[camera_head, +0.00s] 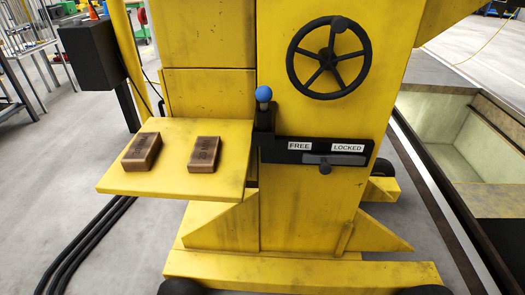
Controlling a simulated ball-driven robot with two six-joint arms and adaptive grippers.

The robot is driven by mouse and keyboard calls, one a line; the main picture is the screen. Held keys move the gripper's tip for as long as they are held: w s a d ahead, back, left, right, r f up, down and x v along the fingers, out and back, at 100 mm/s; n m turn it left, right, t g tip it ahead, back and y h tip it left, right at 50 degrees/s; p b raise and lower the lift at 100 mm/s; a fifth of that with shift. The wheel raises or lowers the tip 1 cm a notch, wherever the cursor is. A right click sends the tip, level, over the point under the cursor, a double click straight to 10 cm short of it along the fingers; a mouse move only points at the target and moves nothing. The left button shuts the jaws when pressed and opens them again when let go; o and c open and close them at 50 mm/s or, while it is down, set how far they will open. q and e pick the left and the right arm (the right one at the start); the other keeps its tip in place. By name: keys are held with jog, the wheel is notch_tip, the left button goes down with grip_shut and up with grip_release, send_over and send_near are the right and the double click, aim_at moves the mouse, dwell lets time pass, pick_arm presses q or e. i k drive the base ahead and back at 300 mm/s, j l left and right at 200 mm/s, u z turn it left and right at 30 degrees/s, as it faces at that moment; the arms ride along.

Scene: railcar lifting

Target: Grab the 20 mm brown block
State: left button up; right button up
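Two brown blocks lie apart on a yellow shelf (175,185) at the left of the yellow lifting machine. The left block (141,151) looks a little larger and thicker and lies slightly angled. The right block (204,154) looks smaller and lies nearer the machine's column. Both have dark markings on top, too small to read, so I cannot tell for sure which is the 20 mm one. Neither gripper is in view, and nothing touches the blocks.
A blue-knobbed lever (264,95) stands right of the shelf, beside a FREE/LOCKED plate (320,146). A black handwheel (329,58) is above. A black box (90,54) and yellow pole (127,60) stand behind the shelf. A floor pit (470,150) lies right.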

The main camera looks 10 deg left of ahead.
aim_at(203, 156)
jog(key=i+j+z, duration=0.1)
jog(key=j+z, duration=0.2)
jog(key=j, duration=0.5)
jog(key=j+z, duration=0.35)
jog(key=j, duration=0.5)
